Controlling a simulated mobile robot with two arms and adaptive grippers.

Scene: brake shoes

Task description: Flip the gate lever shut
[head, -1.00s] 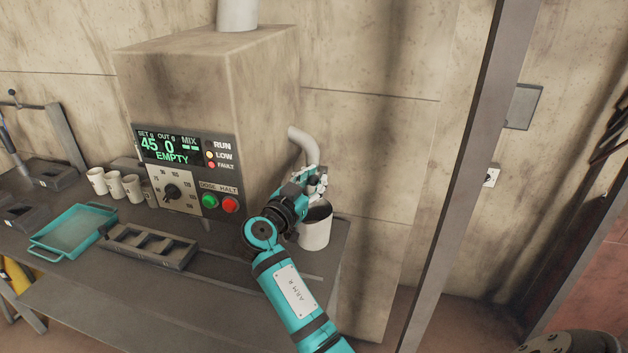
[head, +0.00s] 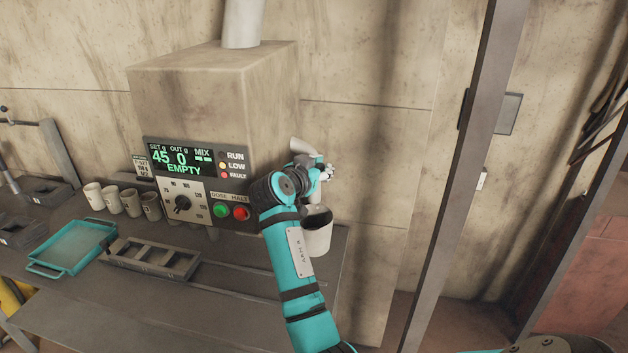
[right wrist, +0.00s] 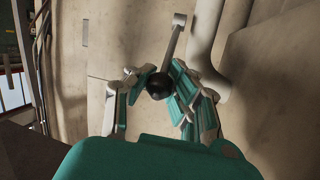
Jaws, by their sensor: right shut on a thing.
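The gate lever (right wrist: 170,50) shows in the right wrist view as a grey bar with a black ball knob (right wrist: 158,87) at its near end. It is beside the pale outlet pipe (right wrist: 207,50). My right gripper (right wrist: 155,92) has its fingers closed around the knob. In the head view my right gripper (head: 324,172) is beside the machine's outlet pipe (head: 300,146), above a white cup (head: 317,241). The gripper and arm hide the lever there. My left gripper is not in view.
The dosing machine (head: 215,95) shows EMPTY on its display (head: 180,158). Several small cups (head: 112,200), a teal tray (head: 75,246) and a grey mould (head: 150,262) stand on the bench to the left. A metal post (head: 450,180) rises to the right of my arm.

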